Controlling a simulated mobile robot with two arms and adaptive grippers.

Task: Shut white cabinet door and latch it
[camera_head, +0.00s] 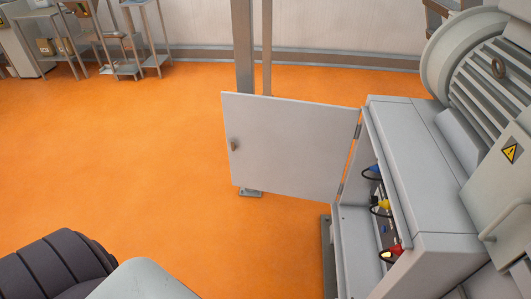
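The white cabinet (415,165) stands at the right, below a large grey machine. Its white door (290,150) is wide open, swung out to the left on hinges at the cabinet's far edge. A small latch handle (235,145) sits near the door's free left edge. The cabinet opening shows blue, yellow and red connectors (383,204) with dark cables inside. Neither gripper is in view, and nothing of mine is seen touching the door.
A grey post (243,50) rises behind the door. A large motor (490,65) sits above the cabinet. Metal stands (125,40) are far back left. The orange floor (140,170) left of the door is clear. Dark and grey rounded parts fill the bottom left corner.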

